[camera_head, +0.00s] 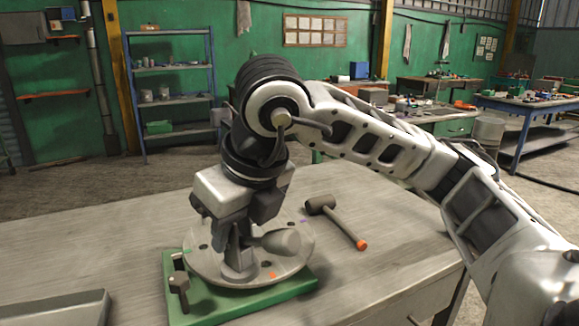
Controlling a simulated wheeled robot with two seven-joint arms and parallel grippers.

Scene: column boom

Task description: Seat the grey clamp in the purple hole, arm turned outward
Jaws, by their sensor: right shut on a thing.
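My right gripper (243,226) comes down from above over a round grey disc (210,265). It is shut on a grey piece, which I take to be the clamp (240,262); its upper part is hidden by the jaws. The piece is upright near the front middle of the disc, and a rounded grey arm (281,242) points right from it. I cannot tell whether its foot is in a hole or only over the disc. A small purple mark (304,222) shows at the disc's right back edge; the hole there is not clear. My left gripper is out of view.
The disc sits on a green base (240,305) on a grey table. A small grey T-handled screw (179,284) stands at the base's left. A mallet (322,206) lies behind right. A grey tray (60,310) is at front left.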

